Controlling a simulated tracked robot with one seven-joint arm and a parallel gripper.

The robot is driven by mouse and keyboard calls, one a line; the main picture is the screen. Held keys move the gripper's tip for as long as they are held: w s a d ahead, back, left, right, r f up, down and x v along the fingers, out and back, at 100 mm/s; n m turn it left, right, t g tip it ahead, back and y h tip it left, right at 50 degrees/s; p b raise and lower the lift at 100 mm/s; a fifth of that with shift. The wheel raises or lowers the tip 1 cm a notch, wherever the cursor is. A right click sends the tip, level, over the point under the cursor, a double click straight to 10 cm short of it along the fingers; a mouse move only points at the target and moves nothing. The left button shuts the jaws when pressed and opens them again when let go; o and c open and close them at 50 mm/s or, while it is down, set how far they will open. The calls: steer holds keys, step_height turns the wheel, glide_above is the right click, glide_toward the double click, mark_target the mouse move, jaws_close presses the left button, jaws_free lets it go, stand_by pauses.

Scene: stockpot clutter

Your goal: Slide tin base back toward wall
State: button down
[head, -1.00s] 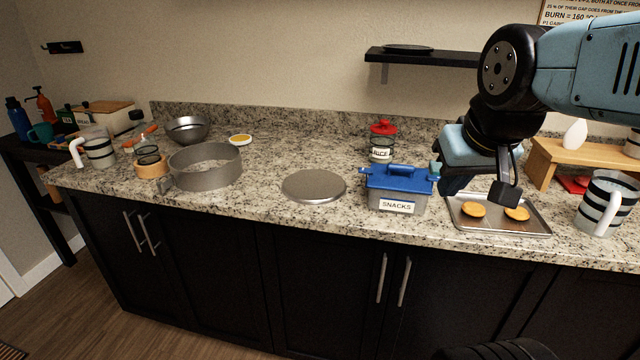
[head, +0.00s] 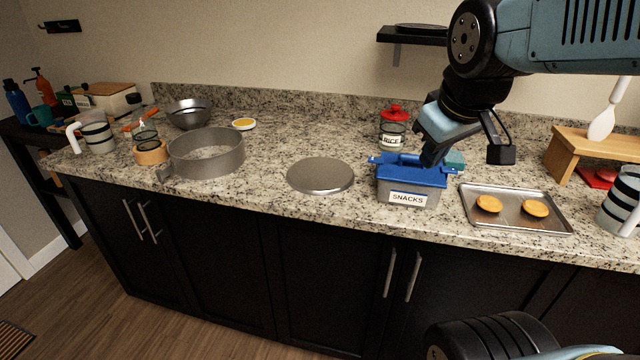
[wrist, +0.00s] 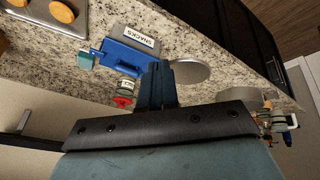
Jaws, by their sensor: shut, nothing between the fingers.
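The tin base (head: 320,175), a flat round grey metal disc, lies on the granite counter left of the blue-lidded SNACKS box. It also shows in the wrist view (wrist: 190,73), partly hidden behind my fingers. The springform ring (head: 206,153), a grey metal hoop, stands apart on the counter to the left of the base. My gripper (head: 430,160) is shut and empty, above the SNACKS box and to the right of the base. In the wrist view its fingers (wrist: 157,80) are together. The wall (head: 260,50) rises behind the counter's granite backsplash.
The SNACKS box (head: 408,180) stands right of the base, with a red-lidded RICE jar (head: 393,128) behind it. A baking tray (head: 515,208) holding two cookies lies further right. The counter behind the base is clear. A black shelf (head: 412,36) juts from the wall.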

steer(key=w+a+f+n, duration=0.25)
steer(key=w+n, duration=0.25)
steer(key=n, duration=0.3)
steer(key=n+g, duration=0.2)
steer(key=n, duration=2.1)
glide_toward(323, 197)
steer(key=s+r, duration=0.3)
steer(key=s, duration=0.2)
steer(key=x, duration=0.9)
steer(key=shift+a, duration=0.2)
steer(key=w, duration=0.3)
steer(key=shift+d+f+m, duration=0.15)
steer(key=shift+f+m, duration=0.15)
steer(key=shift+w, duration=0.65)
